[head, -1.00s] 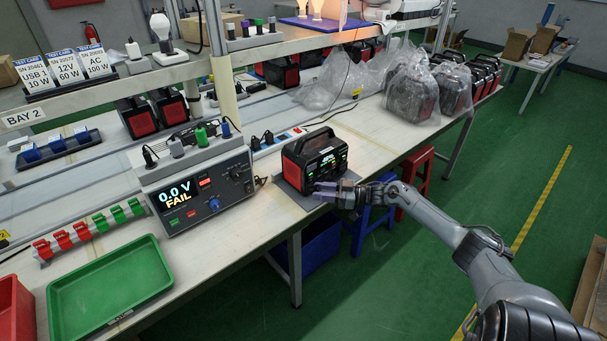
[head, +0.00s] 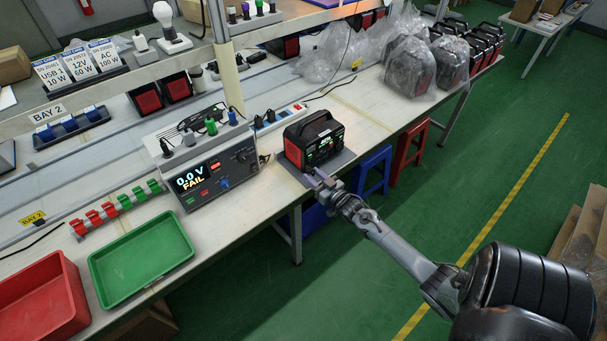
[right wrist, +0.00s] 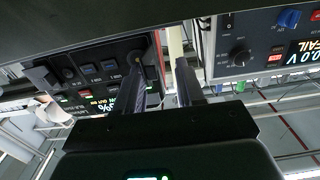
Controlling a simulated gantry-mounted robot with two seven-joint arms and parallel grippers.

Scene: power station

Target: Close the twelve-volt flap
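The power station (head: 318,143) is a black and red box with a carry handle. It stands on a grey mat near the bench's front edge, its lit front panel facing my right arm. My right gripper (head: 316,179) is low in front of it, close to the panel. In the right wrist view the fingers (right wrist: 168,75) are apart with nothing seen between them. The station's panel (right wrist: 92,75) shows upside down at left there, with several sockets and a lit display. I cannot make out the twelve-volt flap or its position. My left gripper is out of view.
A tester (head: 215,178) reading 0.0 V FAIL stands left of the station; it also shows in the right wrist view (right wrist: 240,45). A green tray (head: 140,258) and red bin (head: 40,302) are at the lower left. Stools (head: 371,170) stand beside the bench.

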